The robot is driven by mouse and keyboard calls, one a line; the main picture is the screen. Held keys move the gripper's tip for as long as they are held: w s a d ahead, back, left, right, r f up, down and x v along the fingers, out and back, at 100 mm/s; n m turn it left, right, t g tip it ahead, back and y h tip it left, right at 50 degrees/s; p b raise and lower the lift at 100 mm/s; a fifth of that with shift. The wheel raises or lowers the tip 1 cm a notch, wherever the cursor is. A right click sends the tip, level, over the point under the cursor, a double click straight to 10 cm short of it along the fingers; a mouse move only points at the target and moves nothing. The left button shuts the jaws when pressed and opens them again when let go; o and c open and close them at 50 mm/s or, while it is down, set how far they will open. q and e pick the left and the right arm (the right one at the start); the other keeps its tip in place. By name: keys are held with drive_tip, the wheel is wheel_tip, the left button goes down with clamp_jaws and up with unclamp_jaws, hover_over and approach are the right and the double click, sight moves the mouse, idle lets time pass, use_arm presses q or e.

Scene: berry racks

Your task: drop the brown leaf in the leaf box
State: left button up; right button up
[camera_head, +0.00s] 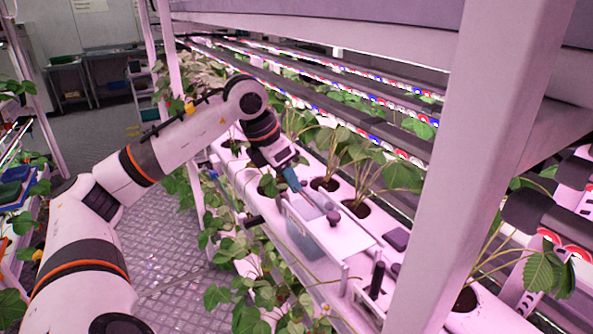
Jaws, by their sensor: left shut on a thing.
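My left gripper (284,166) is over the white planting rail, shut on a slim blue and grey tool (291,179) that points down and to the right. A small dark purple-brown piece (333,216) shows near the tool's far end. I cannot tell whether it is the brown leaf or a knob, nor whether it touches the tool. Below is a pale box with a see-through bluish front (302,238), hung at the rail's aisle side. It may be the leaf box; its inside is not clear. My right gripper is not in view.
Potted strawberry plants (368,165) stand in the rail's holes beside the tool. A thick white rack post (478,150) rises at the right. Leaves (262,285) hang below the rail. The aisle floor (165,235) is open; another rack stands at the left.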

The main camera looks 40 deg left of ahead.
use_arm(q)
drive_tip(key=x, duration=0.2)
drive_tip(key=w+p+x, duration=0.1)
drive_tip(key=x, duration=0.1)
drive_tip(key=shift+d, duration=0.1)
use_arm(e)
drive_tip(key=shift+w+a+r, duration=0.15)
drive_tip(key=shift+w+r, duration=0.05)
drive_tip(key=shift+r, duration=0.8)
use_arm(q)
drive_tip(key=shift+f+b, duration=0.35)
drive_tip(key=shift+f, duration=0.1)
drive_tip(key=o, duration=0.9)
drive_tip(key=shift+r, duration=0.1)
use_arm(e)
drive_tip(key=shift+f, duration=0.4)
